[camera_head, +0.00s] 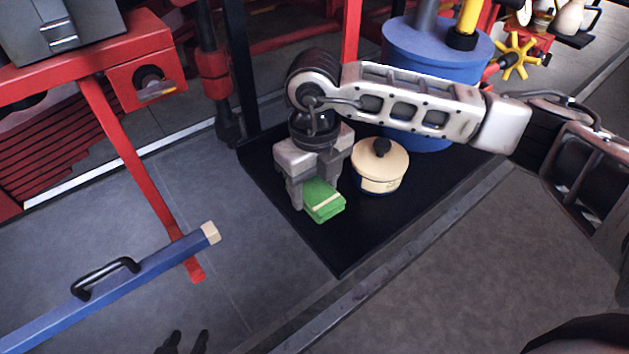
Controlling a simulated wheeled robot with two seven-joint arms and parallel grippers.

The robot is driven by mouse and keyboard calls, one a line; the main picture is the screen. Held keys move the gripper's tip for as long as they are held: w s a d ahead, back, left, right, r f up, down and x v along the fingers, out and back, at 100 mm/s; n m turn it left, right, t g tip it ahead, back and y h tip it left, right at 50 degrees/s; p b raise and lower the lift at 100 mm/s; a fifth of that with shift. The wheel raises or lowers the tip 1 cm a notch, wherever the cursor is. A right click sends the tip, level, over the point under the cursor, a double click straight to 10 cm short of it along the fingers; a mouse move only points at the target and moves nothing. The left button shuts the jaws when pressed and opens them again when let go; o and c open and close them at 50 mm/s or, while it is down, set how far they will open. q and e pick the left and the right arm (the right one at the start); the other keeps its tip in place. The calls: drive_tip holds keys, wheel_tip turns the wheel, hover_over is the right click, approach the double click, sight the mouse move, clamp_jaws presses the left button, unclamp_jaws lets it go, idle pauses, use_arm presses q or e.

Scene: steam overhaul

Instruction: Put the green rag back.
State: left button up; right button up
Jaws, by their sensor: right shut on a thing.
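The green rag (322,203) is a folded pad with a pale stripe. My right gripper (317,190) comes in from the right, points down and is shut on the rag. The rag is at the black tray (338,255), near its left edge; I cannot tell whether it touches the tray floor. The gripper hides the rag's back part. Two dark prongs show at the bottom edge; I cannot tell whether they are my left gripper or a shadow.
A cream round tin (380,165) with a black knob stands close to the right of the rag. A blue drum (430,60) stands behind it. A blue bar (120,285) with a black handle and a red strut (135,165) are at left. Grey floor lies in front.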

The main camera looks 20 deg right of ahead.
sight(314, 189)
drive_tip(key=o, duration=0.9)
use_arm(q)
drive_tip(key=shift+w+d+f+b, duration=0.1)
drive_tip(key=shift+w+b, duration=0.1)
drive_tip(key=shift+b, duration=0.35)
use_arm(e)
wheel_tip(314, 189, up, 12)
drive_tip(key=shift+r, duration=0.1)
use_arm(q)
drive_tip(key=shift+s+f, duration=0.1)
drive_tip(key=shift+s, duration=0.1)
use_arm(e)
drive_tip(key=shift+s, duration=0.1)
